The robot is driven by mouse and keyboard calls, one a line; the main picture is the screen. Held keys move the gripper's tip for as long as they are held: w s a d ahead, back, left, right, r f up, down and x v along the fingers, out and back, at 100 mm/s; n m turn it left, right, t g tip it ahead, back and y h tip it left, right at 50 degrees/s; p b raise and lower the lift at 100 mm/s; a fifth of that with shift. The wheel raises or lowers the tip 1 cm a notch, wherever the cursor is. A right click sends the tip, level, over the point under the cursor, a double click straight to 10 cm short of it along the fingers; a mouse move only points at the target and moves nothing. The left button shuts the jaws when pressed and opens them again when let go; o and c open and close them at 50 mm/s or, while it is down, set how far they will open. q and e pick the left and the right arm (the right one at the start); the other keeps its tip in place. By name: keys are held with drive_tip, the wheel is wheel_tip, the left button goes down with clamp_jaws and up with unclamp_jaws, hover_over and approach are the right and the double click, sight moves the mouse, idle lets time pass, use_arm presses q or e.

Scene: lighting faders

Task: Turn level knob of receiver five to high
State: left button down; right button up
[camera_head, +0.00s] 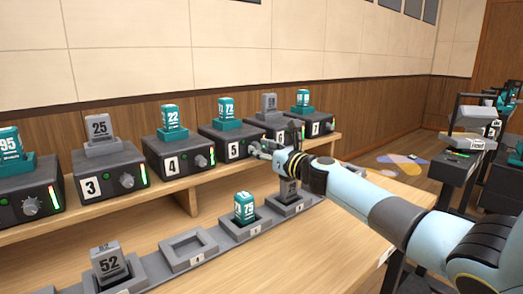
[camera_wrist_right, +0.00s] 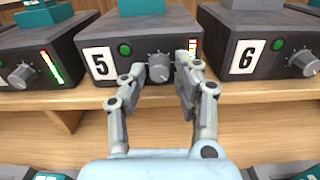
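Receiver five is a dark box (camera_head: 216,146) with a white "5" label and a teal unit docked on top. It also shows in the wrist view (camera_wrist_right: 120,45), with a green light and a grey level knob (camera_wrist_right: 159,68) on its front. My right gripper (camera_wrist_right: 162,72) is open, its two fingers on either side of the knob with small gaps showing. In the head view, my right gripper (camera_head: 258,147) is at the front of receiver five and hides its knob. The right finger partly covers the receiver's coloured level meter (camera_wrist_right: 193,48). My left gripper is out of view.
Receiver six (camera_wrist_right: 270,50) stands close on the right, and receiver four (camera_head: 178,157) on the left. They share a wooden shelf (camera_head: 120,207). Below, a charging rack (camera_head: 222,238) holds several handheld units. Equipment stands (camera_head: 462,150) are at the far right.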

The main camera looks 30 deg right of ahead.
drive_tip(key=s, duration=0.7)
drive_tip(key=shift+s+d, duration=0.25)
drive_tip(key=shift+d, duration=0.05)
idle(0.3)
